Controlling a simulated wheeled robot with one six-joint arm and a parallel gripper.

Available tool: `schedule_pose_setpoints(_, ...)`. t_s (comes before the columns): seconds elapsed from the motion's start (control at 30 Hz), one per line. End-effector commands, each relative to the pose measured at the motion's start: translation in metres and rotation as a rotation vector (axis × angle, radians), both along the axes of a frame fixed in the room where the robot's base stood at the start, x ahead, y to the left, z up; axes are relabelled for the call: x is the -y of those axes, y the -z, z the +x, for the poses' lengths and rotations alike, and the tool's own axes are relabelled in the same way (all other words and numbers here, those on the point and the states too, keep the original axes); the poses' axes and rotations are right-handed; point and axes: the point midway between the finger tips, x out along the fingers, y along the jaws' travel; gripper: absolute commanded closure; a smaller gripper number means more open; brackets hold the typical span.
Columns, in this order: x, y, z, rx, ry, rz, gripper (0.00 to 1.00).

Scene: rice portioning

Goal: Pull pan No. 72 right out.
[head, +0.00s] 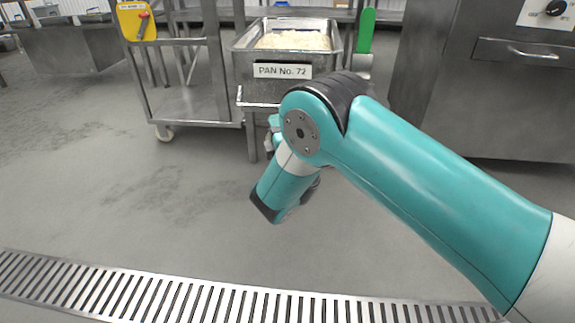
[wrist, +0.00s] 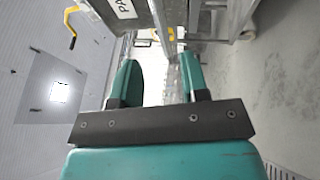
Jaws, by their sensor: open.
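Pan No. 72 (head: 250,86) is a steel pan with a white label (head: 283,71), filled with rice (head: 293,40). It sits in a steel frame at the upper middle of the head view. A thin metal bar (head: 258,105) runs along its front, partly hidden by my arm. In the wrist view, the label's edge (wrist: 123,8) shows at the top, turned sideways. My gripper (wrist: 159,62) has its two teal fingers apart, with nothing held between them. In the head view, it is mostly hidden behind my wrist, below the pan front, and only a small part shows.
A green-handled tool (head: 367,30) is right of the pan. A steel cabinet (head: 480,100) stands further right. The floor in front is clear, with a drain grate (head: 180,297).

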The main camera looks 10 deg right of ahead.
Motion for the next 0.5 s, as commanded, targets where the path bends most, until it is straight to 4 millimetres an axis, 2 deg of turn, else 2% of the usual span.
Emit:
schedule_pose_setpoints(0.03, 0.0, 0.009, -0.002, 0.002, 0.0, 0.001, 0.59)
schedule_pose_setpoints(0.37, 0.005, 0.012, -0.019, 0.001, 0.0, 0.001, 0.59)
schedule_pose_setpoints(0.5, 0.008, 0.016, -0.033, 0.0, -0.002, 0.0, 0.59)
